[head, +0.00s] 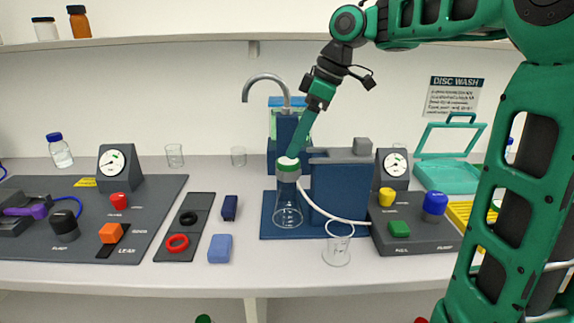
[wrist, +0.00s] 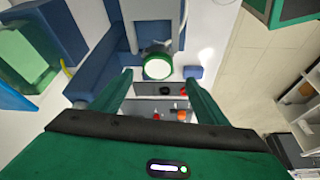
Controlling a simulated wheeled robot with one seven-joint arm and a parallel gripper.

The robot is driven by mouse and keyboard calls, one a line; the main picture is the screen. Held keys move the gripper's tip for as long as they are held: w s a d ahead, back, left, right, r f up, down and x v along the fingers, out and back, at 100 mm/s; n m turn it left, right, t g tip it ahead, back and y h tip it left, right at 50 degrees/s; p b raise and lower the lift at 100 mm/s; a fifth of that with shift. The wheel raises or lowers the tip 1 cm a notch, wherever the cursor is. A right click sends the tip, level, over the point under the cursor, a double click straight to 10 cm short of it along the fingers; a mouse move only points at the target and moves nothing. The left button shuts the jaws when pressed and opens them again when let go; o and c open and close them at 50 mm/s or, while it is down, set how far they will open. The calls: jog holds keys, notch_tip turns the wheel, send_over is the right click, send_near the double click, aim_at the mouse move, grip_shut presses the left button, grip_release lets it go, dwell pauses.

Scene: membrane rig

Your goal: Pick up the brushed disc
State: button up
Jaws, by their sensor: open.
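A pale round disc (head: 288,161), the likely brushed disc, lies flat on top of a green-collared clear vessel (head: 288,208) that stands on a blue base. In the wrist view the disc (wrist: 158,68) shows as a white circle inside a green ring. Its surface finish is too small to tell. My gripper (head: 294,154) reaches down from the upper right, with its fingers close to the disc. In the wrist view my gripper (wrist: 158,78) is open, with the fingers apart on either side of the disc's line. I cannot tell whether they touch the collar.
A curved grey spout (head: 265,80) stands behind the vessel. A blue block-shaped tank (head: 340,185) and a white hose (head: 325,213) are close on its right. A grey control panel (head: 410,240) lies at right.

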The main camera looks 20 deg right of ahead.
aim_at(287, 160)
jog(key=x, duration=0.5)
jog(key=shift+w+d, duration=0.1)
jog(key=shift+w, duration=0.2)
jog(key=shift+c, duration=0.4)
jog(key=shift+r, duration=0.1)
jog(key=c, duration=1)
jog(key=shift+c, duration=0.2)
